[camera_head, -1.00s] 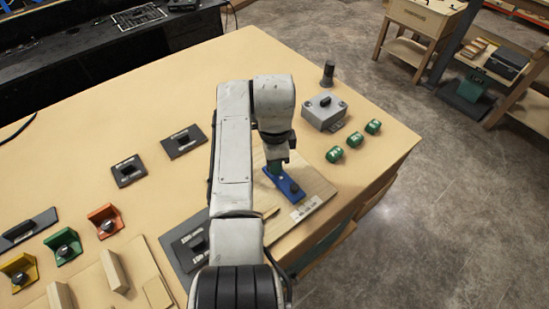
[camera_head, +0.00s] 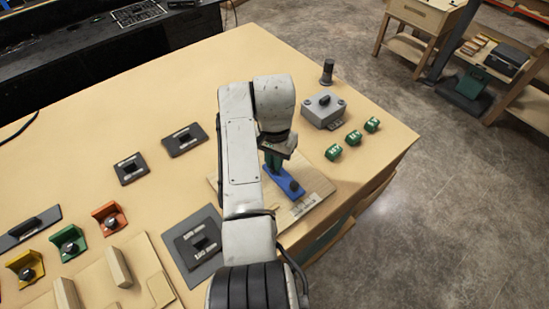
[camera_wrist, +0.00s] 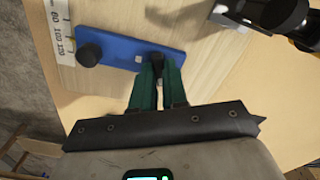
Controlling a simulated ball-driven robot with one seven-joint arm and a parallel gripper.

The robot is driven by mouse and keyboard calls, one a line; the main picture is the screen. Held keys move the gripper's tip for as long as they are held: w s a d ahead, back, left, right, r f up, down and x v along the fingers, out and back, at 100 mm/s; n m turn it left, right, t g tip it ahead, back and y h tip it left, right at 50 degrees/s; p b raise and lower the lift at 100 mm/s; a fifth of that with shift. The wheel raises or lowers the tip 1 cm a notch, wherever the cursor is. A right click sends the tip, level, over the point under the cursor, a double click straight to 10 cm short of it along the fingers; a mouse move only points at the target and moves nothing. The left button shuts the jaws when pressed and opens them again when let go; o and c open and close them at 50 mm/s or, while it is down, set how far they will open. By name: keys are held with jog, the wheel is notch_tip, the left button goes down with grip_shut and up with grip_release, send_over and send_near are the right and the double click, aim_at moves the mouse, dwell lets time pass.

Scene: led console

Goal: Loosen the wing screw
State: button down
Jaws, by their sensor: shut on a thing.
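A blue plate (camera_head: 280,179) lies on a wooden board on the table, below the end of my arm. In the wrist view the blue plate (camera_wrist: 125,52) carries a round black knob (camera_wrist: 89,54) at its left end and a small dark piece, seemingly the wing screw (camera_wrist: 157,60), at its right end. My gripper (camera_wrist: 158,72) has green fingers that are closed on this dark piece. In the head view my gripper (camera_head: 273,163) stands over the far end of the plate, and its fingers hide the screw. The black knob (camera_head: 294,186) stays free nearby.
The wooden board (camera_head: 312,184) bears a printed scale (camera_wrist: 65,32). A grey box (camera_head: 323,112) with a dark knob and several green blocks (camera_head: 353,137) stand to the right. Dark plates (camera_head: 184,140) and coloured brackets (camera_head: 109,218) lie to the left.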

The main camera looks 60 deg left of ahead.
jog(key=n, duration=0.6)
jog(key=shift+s+d+f, duration=0.1)
jog(key=shift+f, duration=0.25)
jog(key=n, duration=0.6)
jog(key=shift+n, duration=0.3)
jog(key=c, duration=1.1)
grip_release()
jog(key=shift+r, duration=0.15)
jog(key=shift+c, duration=0.2)
jog(key=shift+r, duration=0.1)
notch_tip(320, 180, up, 11)
jog(key=b, duration=0.2)
jog(key=shift+f, duration=0.2)
